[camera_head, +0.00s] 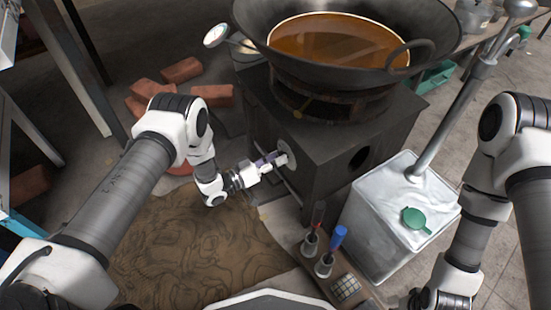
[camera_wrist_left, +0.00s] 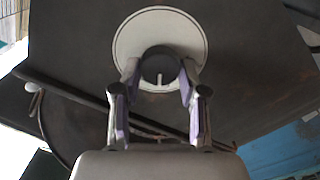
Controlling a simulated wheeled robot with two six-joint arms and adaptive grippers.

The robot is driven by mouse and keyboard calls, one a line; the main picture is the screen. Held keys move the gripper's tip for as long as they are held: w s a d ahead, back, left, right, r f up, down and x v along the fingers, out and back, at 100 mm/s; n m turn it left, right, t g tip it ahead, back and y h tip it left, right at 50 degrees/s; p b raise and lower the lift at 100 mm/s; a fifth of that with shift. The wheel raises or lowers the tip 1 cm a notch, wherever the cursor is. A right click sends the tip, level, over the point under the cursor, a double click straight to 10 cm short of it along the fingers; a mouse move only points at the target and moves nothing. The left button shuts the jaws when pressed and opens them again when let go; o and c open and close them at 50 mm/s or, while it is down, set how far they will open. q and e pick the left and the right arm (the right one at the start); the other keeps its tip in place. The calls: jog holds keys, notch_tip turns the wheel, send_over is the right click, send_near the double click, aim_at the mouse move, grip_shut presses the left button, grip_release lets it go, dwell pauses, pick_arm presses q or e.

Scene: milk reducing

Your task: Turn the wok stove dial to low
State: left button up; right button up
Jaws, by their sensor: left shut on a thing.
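The dark stove (camera_head: 330,150) stands in the middle of the head view with the large black wok (camera_head: 425,58) on top, holding brown liquid. The stove dial is a dark round knob (camera_wrist_left: 159,66) with a white pointer mark, on a pale round plate (camera_wrist_left: 160,22). The plate shows edge-on at the stove's left face in the head view (camera_head: 288,153). My left gripper (camera_head: 277,161) is at the dial; in the left wrist view its fingers (camera_wrist_left: 160,88) are shut on the sides of the knob. The white mark points toward the gripper's palm. My right gripper's fingertips are not visible.
Red bricks (camera_head: 181,71) lie to the left, and a brown mat (camera_head: 190,250) covers the floor.

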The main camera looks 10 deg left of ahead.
pick_arm(q)
jog(key=shift+n, duration=0.6)
jog(key=shift+w, duration=0.1)
jog(key=o, duration=1.1)
jog(key=v, duration=1.2)
jog(key=shift+r, duration=0.1)
